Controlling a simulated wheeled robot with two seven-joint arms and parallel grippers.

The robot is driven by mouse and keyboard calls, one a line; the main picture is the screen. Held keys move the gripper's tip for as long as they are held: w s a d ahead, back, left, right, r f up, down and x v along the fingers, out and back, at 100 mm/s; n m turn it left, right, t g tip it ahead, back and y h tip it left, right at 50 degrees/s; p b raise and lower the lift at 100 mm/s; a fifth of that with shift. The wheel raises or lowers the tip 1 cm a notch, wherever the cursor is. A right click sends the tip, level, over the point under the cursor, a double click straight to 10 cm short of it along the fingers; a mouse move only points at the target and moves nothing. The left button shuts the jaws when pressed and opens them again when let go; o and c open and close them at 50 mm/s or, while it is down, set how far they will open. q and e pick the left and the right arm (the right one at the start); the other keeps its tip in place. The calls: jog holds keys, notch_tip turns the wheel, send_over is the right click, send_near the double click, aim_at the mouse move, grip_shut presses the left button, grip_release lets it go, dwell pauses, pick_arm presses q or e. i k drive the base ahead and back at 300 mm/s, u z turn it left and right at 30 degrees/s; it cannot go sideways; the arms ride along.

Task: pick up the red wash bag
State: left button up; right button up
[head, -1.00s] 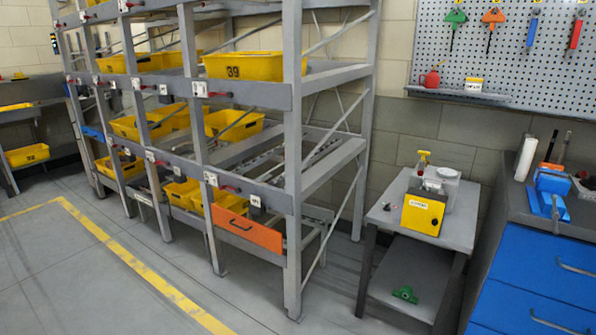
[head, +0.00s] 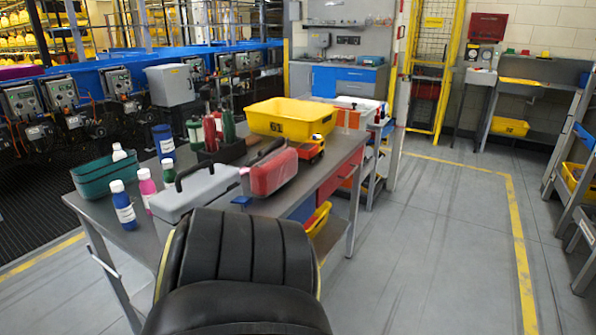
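A red bag-like case (head: 272,172) with a rounded body and a dark grip on top lies on the grey worktable (head: 335,175), near its front right edge. It looks like the red wash bag, though its details are small. A grey toolbox with a black handle (head: 195,192) stands directly to its left. Neither of my grippers shows in the head view.
A black padded chair (head: 240,255) stands in front of the table. A yellow bin marked 61 (head: 290,117), dark bottle holder (head: 222,150), teal basket (head: 103,176) and several bottles share the tabletop. Open floor (head: 430,250) lies to the right.

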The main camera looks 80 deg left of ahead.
aim_at(273, 171)
jog(key=u, duration=1.65)
